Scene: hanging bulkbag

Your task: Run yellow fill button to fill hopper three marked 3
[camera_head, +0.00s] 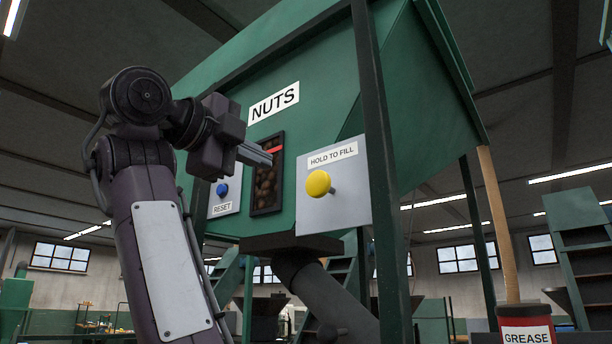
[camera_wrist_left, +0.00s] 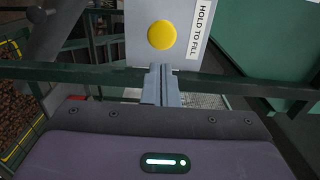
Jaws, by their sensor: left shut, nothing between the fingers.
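The yellow button (camera_head: 319,183) sits on a grey panel (camera_head: 347,205) labelled HOLD TO FILL. The panel is on a green hopper (camera_head: 330,75) marked NUTS; I see no number 3 on it. My left gripper (camera_head: 268,158) is shut and empty, up and left of the yellow button in the head view. In the left wrist view the shut fingertips (camera_wrist_left: 161,70) lie just below the yellow button (camera_wrist_left: 161,35) in the picture, and a gap shows between them. My right gripper is not in view.
A blue button (camera_head: 222,189) on a RESET plate is at the left. A window (camera_head: 266,185) with a red line shows brown contents. Green frame posts (camera_head: 375,130) stand close to the panel. A red GREASE container (camera_head: 526,322) is at lower right.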

